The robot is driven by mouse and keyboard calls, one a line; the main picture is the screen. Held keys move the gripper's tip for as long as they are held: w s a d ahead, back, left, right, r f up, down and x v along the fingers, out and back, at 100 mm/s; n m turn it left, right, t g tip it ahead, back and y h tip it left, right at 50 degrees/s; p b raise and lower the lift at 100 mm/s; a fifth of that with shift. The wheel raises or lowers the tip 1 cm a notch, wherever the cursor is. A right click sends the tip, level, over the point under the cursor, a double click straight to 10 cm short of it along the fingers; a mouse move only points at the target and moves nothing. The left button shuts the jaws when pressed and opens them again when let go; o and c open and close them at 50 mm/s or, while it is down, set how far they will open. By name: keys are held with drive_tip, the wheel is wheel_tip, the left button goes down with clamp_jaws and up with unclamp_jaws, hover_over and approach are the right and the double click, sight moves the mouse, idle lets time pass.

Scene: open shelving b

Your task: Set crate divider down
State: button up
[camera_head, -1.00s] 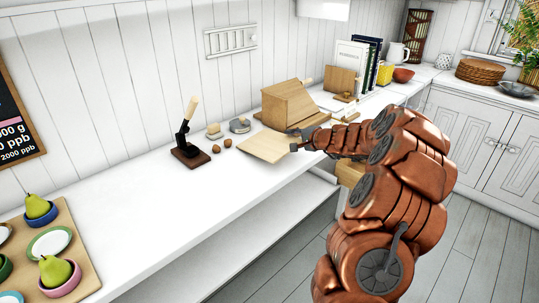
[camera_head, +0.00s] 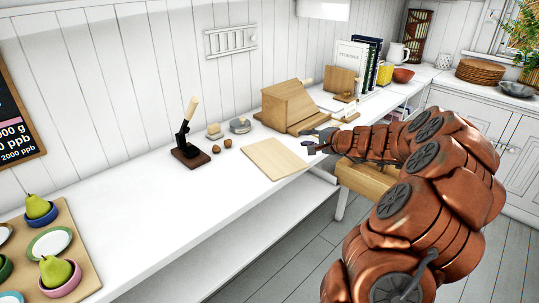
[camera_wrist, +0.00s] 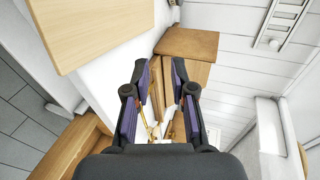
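The crate divider, a flat pale wooden board (camera_head: 275,158), lies on the white counter (camera_head: 180,205) near its front edge. It also shows at the upper left of the wrist view (camera_wrist: 90,28). My gripper (camera_head: 312,146) is just to the right of the board, apart from it. In the wrist view my gripper (camera_wrist: 160,75) has its two fingers spread with nothing between them. Part of the gripper is hard to make out in the head view.
A wooden box with a sloped front (camera_head: 289,106) stands behind the board. A wooden drawer (camera_head: 365,178) sticks out below the counter, partly behind my arm.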

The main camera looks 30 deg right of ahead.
wheel_tip(320, 180, up, 7)
drive_tip(key=s+p, duration=0.2)
drive_tip(key=p, duration=0.2)
drive_tip(key=shift+s+d, duration=0.15)
drive_tip(key=shift+s, duration=0.25)
